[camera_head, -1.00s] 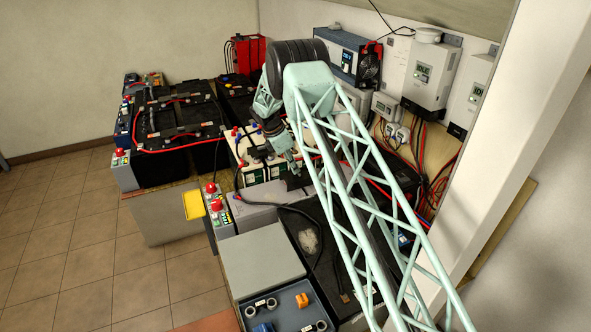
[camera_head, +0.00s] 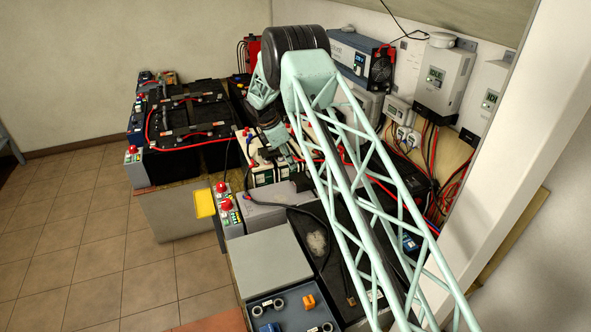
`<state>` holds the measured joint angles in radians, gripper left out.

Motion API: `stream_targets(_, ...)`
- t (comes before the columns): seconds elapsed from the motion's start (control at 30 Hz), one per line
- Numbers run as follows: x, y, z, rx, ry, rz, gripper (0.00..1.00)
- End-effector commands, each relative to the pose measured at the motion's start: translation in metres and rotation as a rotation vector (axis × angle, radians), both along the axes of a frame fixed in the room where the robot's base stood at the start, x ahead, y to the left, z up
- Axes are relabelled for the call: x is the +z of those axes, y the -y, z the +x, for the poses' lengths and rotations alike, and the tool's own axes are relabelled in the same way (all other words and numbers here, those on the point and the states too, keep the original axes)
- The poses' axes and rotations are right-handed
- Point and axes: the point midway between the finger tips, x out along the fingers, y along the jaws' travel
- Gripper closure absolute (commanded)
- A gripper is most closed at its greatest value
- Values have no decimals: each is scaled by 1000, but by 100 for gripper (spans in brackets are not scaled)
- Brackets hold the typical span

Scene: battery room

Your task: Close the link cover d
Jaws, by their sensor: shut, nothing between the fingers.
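White batteries (camera_head: 262,176) with red and blue terminal caps stand in a row in the middle, partly behind my arm. Small dark parts lie on their tops. Link cover d cannot be singled out among them at this size. My gripper (camera_head: 291,153) points down over these batteries, just under my wrist. Its fingers are shut and hold nothing. I cannot tell whether they touch a battery top or a cover. My arm's lattice link hides the right end of the row.
Large black batteries (camera_head: 185,118) with red cables stand at the back left. A grey box (camera_head: 270,262) and a blue-grey tray (camera_head: 292,308) are in front. Black cable loops over the bench. Chargers and inverters (camera_head: 445,78) line the wall at right. Floor at left is clear.

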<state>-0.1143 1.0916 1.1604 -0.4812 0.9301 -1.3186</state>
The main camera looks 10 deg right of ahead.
Motion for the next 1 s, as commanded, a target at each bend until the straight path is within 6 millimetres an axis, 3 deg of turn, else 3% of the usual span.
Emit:
stream_targets(0.1, 18, -6, 0, 1, 3, 0, 100)
stream_targets(0.33, 35, -13, -2, 0, 1, 0, 100)
stream_targets(1.0, 45, -15, -3, -7, 6, 2, 100)
